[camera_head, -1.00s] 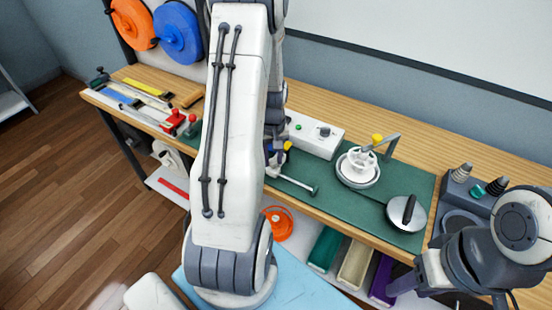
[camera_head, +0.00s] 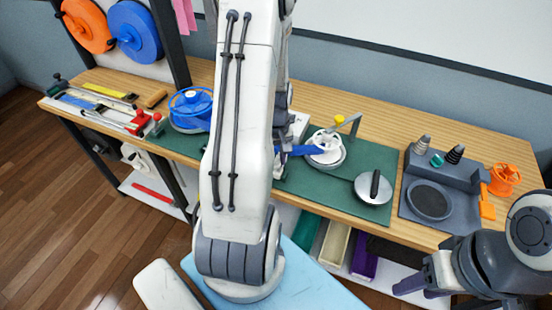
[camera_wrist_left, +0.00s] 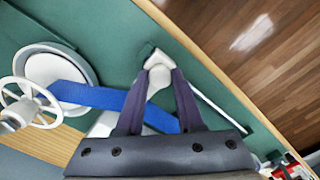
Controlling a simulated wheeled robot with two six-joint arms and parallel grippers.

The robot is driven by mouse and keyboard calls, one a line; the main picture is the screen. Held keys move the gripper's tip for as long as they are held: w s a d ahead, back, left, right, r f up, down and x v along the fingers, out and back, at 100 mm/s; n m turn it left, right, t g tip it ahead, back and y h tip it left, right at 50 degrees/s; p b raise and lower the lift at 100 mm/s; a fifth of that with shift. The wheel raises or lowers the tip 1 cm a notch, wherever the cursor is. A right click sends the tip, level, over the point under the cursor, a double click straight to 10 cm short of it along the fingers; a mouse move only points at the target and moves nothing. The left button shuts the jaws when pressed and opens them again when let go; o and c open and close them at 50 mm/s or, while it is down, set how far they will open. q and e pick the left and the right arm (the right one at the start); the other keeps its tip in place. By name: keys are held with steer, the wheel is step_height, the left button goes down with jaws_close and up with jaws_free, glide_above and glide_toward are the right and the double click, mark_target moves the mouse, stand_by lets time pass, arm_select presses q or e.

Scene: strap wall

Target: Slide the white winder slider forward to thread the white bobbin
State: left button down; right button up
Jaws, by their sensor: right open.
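In the left wrist view the white bobbin (camera_wrist_left: 30,102), a spoked wheel, stands beside a pale round dish at the left. In the head view the bobbin (camera_head: 326,141) is on the green mat. A blue strap (camera_wrist_left: 85,95) runs from the bobbin to behind my left fingers; it also shows in the head view (camera_head: 306,151). My left gripper (camera_wrist_left: 160,72) has its two dark fingers against a white piece, apparently the winder slider (camera_wrist_left: 158,83), filling the gap between them. In the head view my left arm hides most of it. My right gripper (camera_head: 418,285) is open and empty, in front of the bench.
A round metal lid with a black handle (camera_head: 374,187) lies right of the bobbin. A grey tray (camera_head: 404,208) and an orange spool (camera_head: 504,179) are further right. A blue spool (camera_head: 190,108) stands left of my arm. Coloured bins sit on the lower shelf.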

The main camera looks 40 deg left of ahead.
arm_select(q)
steer(key=c, duration=0.5)
jaws_free()
steer(key=shift+w+d, duration=0.15)
steer(key=shift+d, duration=0.1)
steer(key=shift+a, duration=0.1)
step_height(320, 180, up, 10)
steer(key=shift+r, duration=0.25)
